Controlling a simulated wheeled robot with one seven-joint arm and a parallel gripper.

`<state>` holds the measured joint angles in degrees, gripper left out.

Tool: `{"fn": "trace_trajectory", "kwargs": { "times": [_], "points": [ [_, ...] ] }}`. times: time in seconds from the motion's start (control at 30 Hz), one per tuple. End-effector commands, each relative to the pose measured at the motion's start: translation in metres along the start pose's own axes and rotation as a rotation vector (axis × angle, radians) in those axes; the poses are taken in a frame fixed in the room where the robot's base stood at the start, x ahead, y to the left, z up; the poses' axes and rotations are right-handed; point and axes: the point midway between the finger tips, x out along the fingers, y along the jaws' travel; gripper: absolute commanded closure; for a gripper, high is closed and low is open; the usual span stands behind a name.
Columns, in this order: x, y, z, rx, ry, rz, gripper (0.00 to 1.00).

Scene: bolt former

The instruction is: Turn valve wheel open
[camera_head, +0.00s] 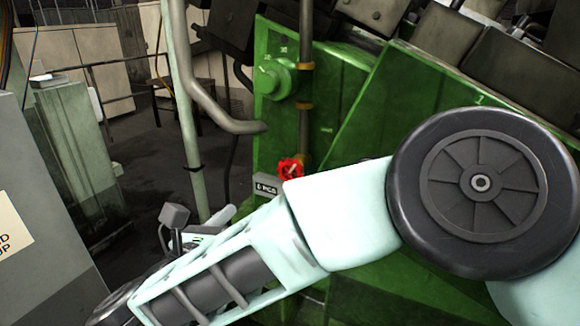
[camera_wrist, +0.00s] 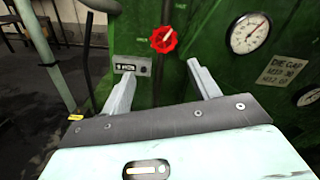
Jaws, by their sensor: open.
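The red valve wheel (camera_head: 291,169) is small and sits on the front of the green machine (camera_head: 330,90), just above my arm in the head view. In the wrist view the valve wheel (camera_wrist: 164,40) is at the upper middle, with faint markings on the panel around it. My gripper (camera_wrist: 160,70) is open and empty. Its two fingers point toward the panel, and the wheel appears beyond and slightly above the gap between them. No contact with the wheel shows. My arm covers the panel below the wheel in the head view.
A small counter box (camera_wrist: 130,67) is on the panel left of the wheel. A round gauge (camera_wrist: 249,33) and a sign (camera_wrist: 281,70) are to its right. A vertical pipe (camera_head: 305,100) runs above the wheel. A pale post (camera_head: 185,110) and a grey cabinet (camera_head: 40,220) stand left.

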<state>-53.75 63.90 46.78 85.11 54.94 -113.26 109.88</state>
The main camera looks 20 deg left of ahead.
Motion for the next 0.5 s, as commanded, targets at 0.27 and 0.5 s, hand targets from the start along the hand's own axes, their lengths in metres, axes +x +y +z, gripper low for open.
{"fn": "trace_trajectory", "kwargs": {
  "times": [0.27,0.5],
  "points": [
    [0.024,-0.006,0.0,0.021,0.006,-0.036,0.39],
    [0.074,-0.007,0.001,0.019,0.005,-0.035,0.39]
  ]
}}
